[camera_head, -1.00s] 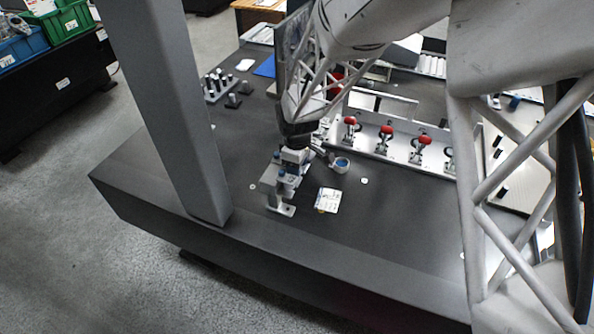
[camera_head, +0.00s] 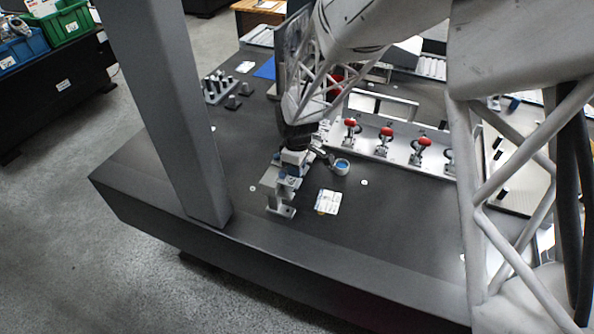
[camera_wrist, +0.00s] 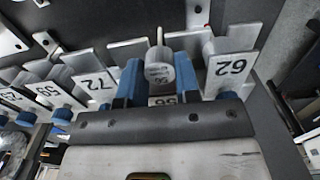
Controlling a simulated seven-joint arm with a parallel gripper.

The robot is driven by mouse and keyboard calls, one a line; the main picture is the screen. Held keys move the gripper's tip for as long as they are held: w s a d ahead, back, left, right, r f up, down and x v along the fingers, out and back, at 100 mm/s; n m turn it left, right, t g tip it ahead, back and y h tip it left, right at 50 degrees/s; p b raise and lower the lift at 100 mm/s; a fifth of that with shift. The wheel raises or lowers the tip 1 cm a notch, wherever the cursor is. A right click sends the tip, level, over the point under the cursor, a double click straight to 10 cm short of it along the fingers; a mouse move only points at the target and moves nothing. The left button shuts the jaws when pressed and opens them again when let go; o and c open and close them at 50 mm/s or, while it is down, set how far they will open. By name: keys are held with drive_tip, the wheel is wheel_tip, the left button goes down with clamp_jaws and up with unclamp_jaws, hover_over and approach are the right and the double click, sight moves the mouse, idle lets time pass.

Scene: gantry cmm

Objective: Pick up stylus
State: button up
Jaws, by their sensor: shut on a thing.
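In the wrist view, my gripper (camera_wrist: 158,82) has its two blue fingers on either side of a grey cylindrical stylus (camera_wrist: 160,66) with a thin tip, marked 56. It is shut on this stylus, which is at the rack slot whose plate also reads 56. The rack (camera_wrist: 95,82) has other numbered plates, including 62 and 72. In the head view, my gripper (camera_head: 290,172) is down at the small rack (camera_head: 281,209) near the table's front edge. The stylus cannot be made out there. I cannot tell whether it is clear of its slot.
A small cup with blue inside (camera_head: 341,167) and a white card (camera_head: 328,201) lie to the right. A fixture with red-handled clamps (camera_head: 386,140) stands behind. A grey column (camera_head: 180,120) rises at the left. The dark table front is mostly clear.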

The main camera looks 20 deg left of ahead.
wheel_tip(320, 180, up, 10)
idle(0.7)
idle(0.6)
drive_tip(key=w+d+f, duration=0.3)
drive_tip(key=w+d, duration=0.1)
drive_tip(key=w, duration=0.5)
drive_tip(key=w+d+f, duration=0.4)
drive_tip(key=w+d, duration=0.1)
drive_tip(key=w, duration=0.4)
drive_tip(key=shift+w+d+f, duration=0.15)
drive_tip(key=shift+w+d, duration=0.1)
drive_tip(key=shift+w, duration=0.1)
drive_tip(key=shift+f, duration=0.25)
drive_tip(key=shift+f, duration=2.95)
drive_tip(key=shift+f, duration=0.3)
